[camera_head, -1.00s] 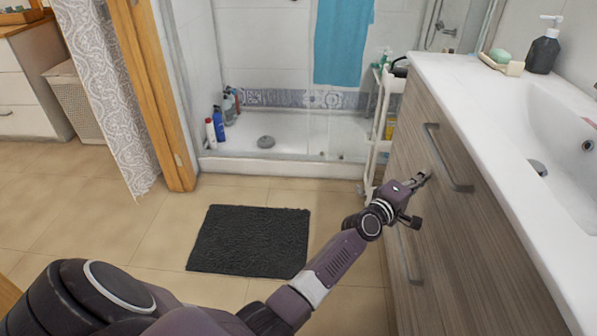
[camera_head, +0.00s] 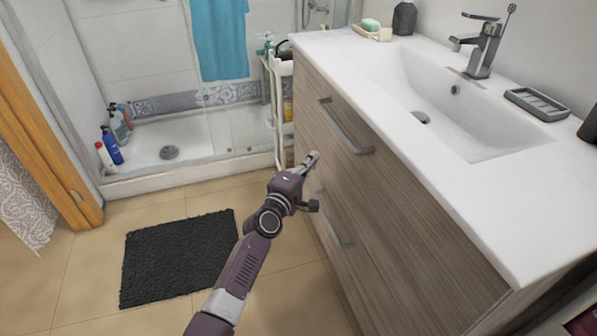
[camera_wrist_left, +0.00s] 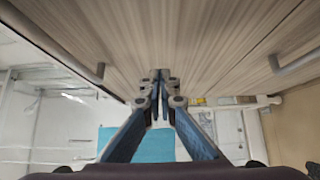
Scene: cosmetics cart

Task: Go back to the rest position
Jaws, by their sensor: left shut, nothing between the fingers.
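My left gripper (camera_head: 312,158) is purple and grey and reaches forward beside the wood-grain vanity cabinet (camera_head: 420,185). It is shut and empty. Its tip appears close to the cabinet front, left of and below the upper drawer handle (camera_head: 345,128); I cannot tell whether it touches. In the left wrist view my left gripper (camera_wrist_left: 161,80) points along the cabinet front (camera_wrist_left: 220,35), with its tips together. My right gripper is not in view.
A white sink counter (camera_head: 450,150) tops the cabinet. A narrow white cart (camera_head: 277,110) stands between cabinet and shower. A dark bath mat (camera_head: 180,255) lies on the tiled floor. A wooden door frame (camera_head: 45,140) is at left. Floor around the mat is clear.

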